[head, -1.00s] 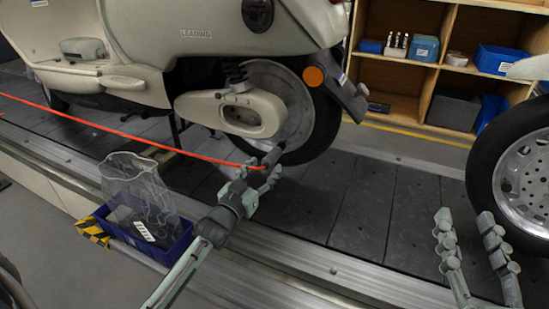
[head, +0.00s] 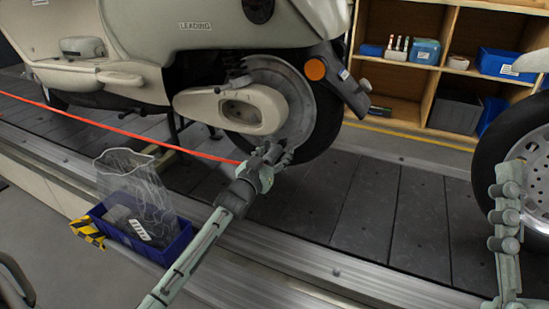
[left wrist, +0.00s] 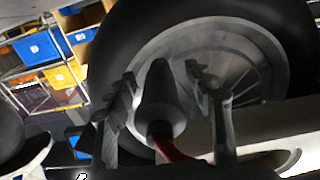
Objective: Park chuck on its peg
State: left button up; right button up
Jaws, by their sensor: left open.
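A dark, cone-shaped chuck (left wrist: 160,98) on the end of a red hose (left wrist: 170,149) stands between the spread fingers of my left gripper (left wrist: 166,88) in the left wrist view. Gaps show on both sides of it, and the fingers are not closed on it. In the head view my left gripper (head: 270,154) is in front of the scooter's rear wheel, at the end of the taut red hose (head: 120,131), and largely covers the chuck. I cannot make out the peg.
The scooter (head: 210,40) and its rear wheel (head: 300,125) stand close behind the left gripper. A blue bin (head: 175,246) with a clear bag is at left. Another wheel (head: 515,160) is behind the right gripper. The dark slats (head: 365,210) between are clear.

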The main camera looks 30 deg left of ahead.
aim_at(268, 161)
pick_arm(q)
jog(key=shift+w, duration=0.45)
jog(key=shift+p, duration=0.6)
dwell(0.8)
grip_shut()
dwell(0.4)
jog(key=shift+s, duration=0.1)
jog(key=shift+s+d+p, duration=0.15)
jog(key=shift+s+p, duration=1.75)
jog(key=shift+s, duration=1)
